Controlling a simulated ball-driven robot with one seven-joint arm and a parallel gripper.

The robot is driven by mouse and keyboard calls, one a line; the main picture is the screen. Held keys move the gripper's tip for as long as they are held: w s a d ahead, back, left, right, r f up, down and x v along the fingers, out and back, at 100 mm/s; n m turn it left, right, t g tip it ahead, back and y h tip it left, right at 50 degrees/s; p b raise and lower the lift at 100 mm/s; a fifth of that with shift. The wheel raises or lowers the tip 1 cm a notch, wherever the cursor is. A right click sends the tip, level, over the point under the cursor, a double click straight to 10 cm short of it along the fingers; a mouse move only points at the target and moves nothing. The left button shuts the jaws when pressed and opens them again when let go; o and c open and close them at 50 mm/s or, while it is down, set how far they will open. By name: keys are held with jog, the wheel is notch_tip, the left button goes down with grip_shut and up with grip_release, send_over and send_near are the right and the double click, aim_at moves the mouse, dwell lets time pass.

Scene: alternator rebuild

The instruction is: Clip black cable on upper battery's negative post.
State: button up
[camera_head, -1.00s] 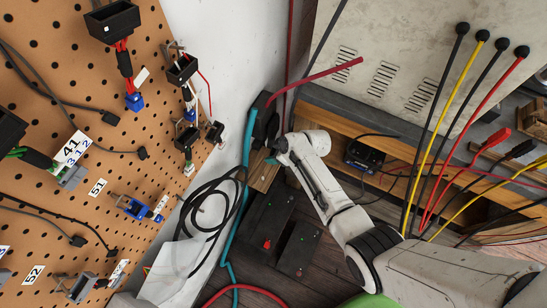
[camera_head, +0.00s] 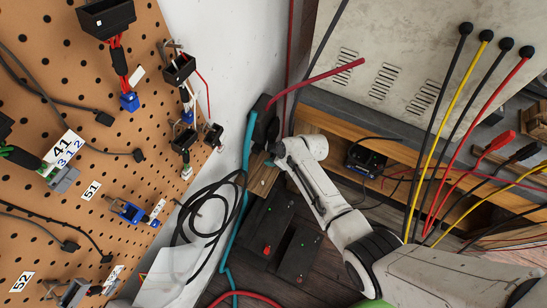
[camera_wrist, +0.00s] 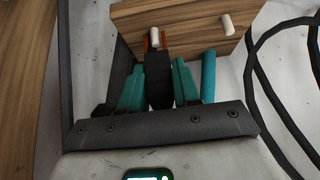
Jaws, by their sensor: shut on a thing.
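A wood-grained block (camera_wrist: 190,35) with two pale posts shows in the wrist view; it also shows at my gripper in the head view (camera_head: 262,178). My gripper (camera_wrist: 158,88) has teal fingers shut on a black clip (camera_wrist: 158,82), which points at the block. The clip's orange-brown jaws (camera_wrist: 163,40) are at the left pale post (camera_wrist: 155,36); I cannot tell whether they grip it. The right post (camera_wrist: 227,24) stands bare. In the head view my gripper (camera_head: 273,150) is partly hidden by my wrist. No polarity marks are readable.
Two dark boxes (camera_head: 267,222) (camera_head: 298,249) lie on the floor below the block. A teal hose (camera_head: 243,185) and black cable loops (camera_head: 200,225) lie close to the left. A metal cabinet (camera_head: 400,60) and wooden shelf (camera_head: 330,128) stand to the right.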

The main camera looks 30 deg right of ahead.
jog(key=shift+r+p, duration=1.75)
jog(key=shift+r, duration=0.3)
